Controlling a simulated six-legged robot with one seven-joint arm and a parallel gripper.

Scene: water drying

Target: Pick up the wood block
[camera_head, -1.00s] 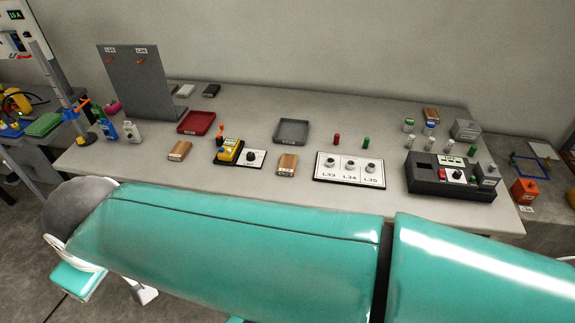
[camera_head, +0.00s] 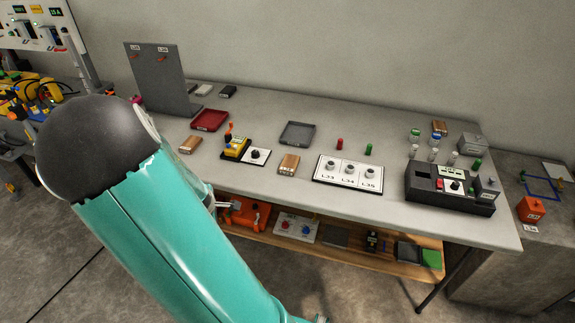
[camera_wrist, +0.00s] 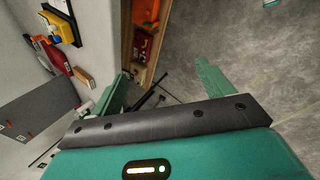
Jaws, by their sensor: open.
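Three wood blocks show on the grey table in the head view. One (camera_head: 190,145) lies at the left, in front of the red tray. A second (camera_head: 289,164) lies near the middle front, in front of the grey tray. A third (camera_head: 439,128) stands at the back right. The left block also shows in the wrist view (camera_wrist: 83,77), beside the red tray. My gripper (camera_wrist: 165,85) is open in the wrist view, with nothing between its fingers. It hangs off the table's side, with floor and the lower shelf behind it. My teal arm covers the left front in the head view.
The table (camera_head: 330,205) also bears a red tray (camera_head: 210,120), a grey tray (camera_head: 297,133), an upright grey panel (camera_head: 162,80), a white socket board (camera_head: 348,173) and a black device (camera_head: 450,187). A lower wooden shelf (camera_head: 390,262) holds several items. Floor is open in front.

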